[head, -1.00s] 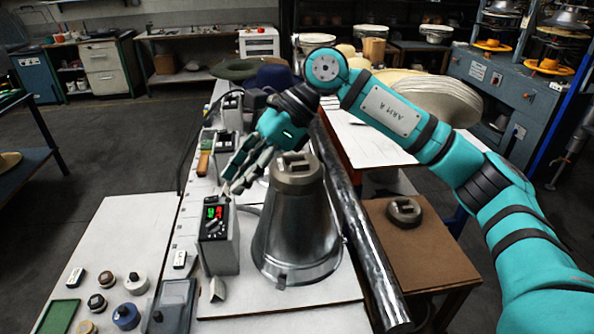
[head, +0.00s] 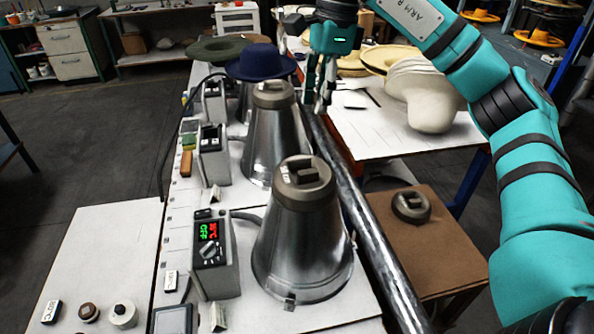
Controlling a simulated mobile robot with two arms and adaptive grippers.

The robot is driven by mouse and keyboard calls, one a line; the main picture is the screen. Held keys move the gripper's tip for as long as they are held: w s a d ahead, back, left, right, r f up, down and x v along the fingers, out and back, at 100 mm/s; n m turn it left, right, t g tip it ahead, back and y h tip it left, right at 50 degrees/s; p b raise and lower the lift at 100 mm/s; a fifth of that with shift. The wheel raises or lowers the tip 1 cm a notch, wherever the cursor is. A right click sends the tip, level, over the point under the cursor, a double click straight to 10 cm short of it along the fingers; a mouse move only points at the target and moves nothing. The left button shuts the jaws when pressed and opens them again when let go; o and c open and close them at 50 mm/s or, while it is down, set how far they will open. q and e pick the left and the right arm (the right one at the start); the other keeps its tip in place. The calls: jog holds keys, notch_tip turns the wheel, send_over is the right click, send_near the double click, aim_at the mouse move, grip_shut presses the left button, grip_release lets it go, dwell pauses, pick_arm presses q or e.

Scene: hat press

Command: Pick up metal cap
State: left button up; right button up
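A dull grey metal cap (head: 411,206) with a raised grip lies on the small brown table (head: 425,255) at the right. A similar metal cap (head: 304,178) sits on top of the front steel cone (head: 300,245). Another cap (head: 273,94) sits on the second steel cone (head: 272,140) behind it. My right gripper (head: 318,103) points down, beyond the front cone and just right of the second cone's cap, apart from it as far as I can see. Its fingers look parted, with nothing between them. My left gripper is out of view.
A dark pipe (head: 352,190) runs along the cones' right side. Control boxes (head: 213,250) stand left of the cones. A blue hat (head: 261,62) is behind the second cone. Pale hats (head: 428,95) are on the white table (head: 385,140) at the right.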

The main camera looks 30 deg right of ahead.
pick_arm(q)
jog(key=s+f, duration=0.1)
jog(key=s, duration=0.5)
pick_arm(e)
send_near(304, 172)
jog(key=shift+s+f+b, duration=0.2)
jog(key=shift+b, duration=0.2)
jog(key=f, duration=0.2)
jog(key=shift+w+a+f+p, duration=0.2)
jog(key=shift+w+f+p, duration=0.05)
jog(key=shift+f+p, duration=0.15)
jog(key=shift+a+f, duration=0.1)
jog(key=shift+f, duration=0.6)
jog(key=shift+s+f, duration=0.1)
jog(key=shift+f, duration=0.1)
jog(key=f+p, duration=0.1)
jog(key=f, duration=0.2)
jog(key=f+p, duration=0.1)
jog(key=shift+w+a+f+p, duration=0.2)
jog(key=shift+a+p, duration=0.15)
jog(key=shift+f, duration=0.3)
jog(key=shift+a, duration=0.1)
grip_shut()
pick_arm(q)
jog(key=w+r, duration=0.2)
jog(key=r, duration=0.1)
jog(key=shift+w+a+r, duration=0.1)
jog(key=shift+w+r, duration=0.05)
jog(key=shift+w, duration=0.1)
